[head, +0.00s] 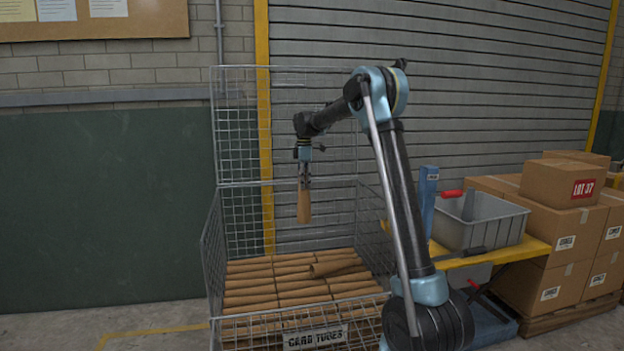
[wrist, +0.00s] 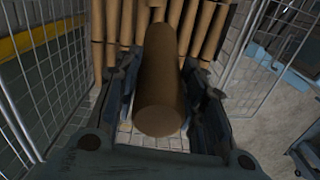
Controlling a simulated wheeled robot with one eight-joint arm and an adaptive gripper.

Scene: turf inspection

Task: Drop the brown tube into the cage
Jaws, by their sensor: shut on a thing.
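My gripper (head: 305,176) is shut on a brown tube (head: 304,204), which hangs upright below it. In the wrist view the tube (wrist: 162,90) lies between the two dark fingers (wrist: 158,95) of my gripper, its round end towards the camera. The wire cage (head: 210,245) stands below, with a sign reading "CARD TUBES" on its front. Rows of brown tubes (head: 270,283) fill its lower part, and one tube (head: 336,267) lies askew on top. The held tube is above this pile, within the cage's outline in the head view, and apart from the pile there.
A yellow table (head: 535,247) with a grey bin (head: 480,222) stands right of the cage. Stacked cardboard boxes (head: 565,183) stand further right. A shutter (head: 440,60) and a wall (head: 100,205) are behind. The floor (head: 150,325) left of the cage is clear.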

